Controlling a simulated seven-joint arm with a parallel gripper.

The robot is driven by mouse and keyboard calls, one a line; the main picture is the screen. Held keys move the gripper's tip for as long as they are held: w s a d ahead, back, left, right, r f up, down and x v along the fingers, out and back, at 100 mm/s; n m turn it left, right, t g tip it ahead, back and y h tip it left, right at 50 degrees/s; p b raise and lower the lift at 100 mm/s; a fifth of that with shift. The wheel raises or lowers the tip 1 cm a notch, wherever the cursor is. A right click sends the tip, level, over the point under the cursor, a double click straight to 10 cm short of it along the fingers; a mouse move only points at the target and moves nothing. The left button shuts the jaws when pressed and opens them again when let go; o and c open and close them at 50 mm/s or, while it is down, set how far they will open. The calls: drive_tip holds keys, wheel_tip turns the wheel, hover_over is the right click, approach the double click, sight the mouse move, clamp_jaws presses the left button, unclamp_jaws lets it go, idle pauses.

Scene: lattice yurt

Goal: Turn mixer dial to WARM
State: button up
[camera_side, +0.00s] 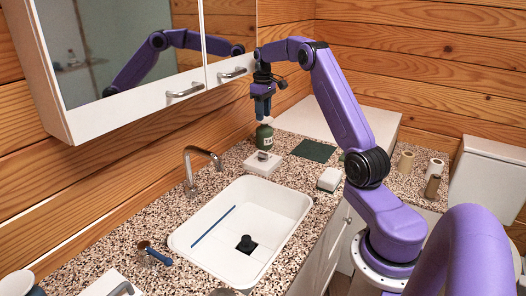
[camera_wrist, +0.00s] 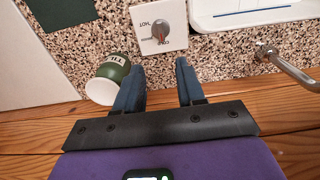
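The mixer dial (camera_side: 263,156) is a small grey knob on a white square plate on the speckled counter, behind the sink. In the wrist view the dial (camera_wrist: 159,32) shows beyond the fingertips, with small lettering around it. One label looks like an upside-down HOT at the left; another near the knob's lower end is too small to read surely. I cannot tell a WARM mark. My gripper (camera_side: 263,114) hangs fingers down above the counter, higher than the dial and apart from it. In the wrist view my gripper (camera_wrist: 159,68) is open and empty.
The faucet (camera_side: 190,170) and white sink (camera_side: 185,240) lie to the left. A mirrored cabinet (camera_side: 150,110) hangs on the wall. A dark green cloth (camera_side: 314,151) lies right.

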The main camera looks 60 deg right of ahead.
sight(263, 153)
wheel_tip(263, 153, down, 16)
drive_tip(key=shift+f, duration=0.1)
idle(0.4)
clamp_jaws()
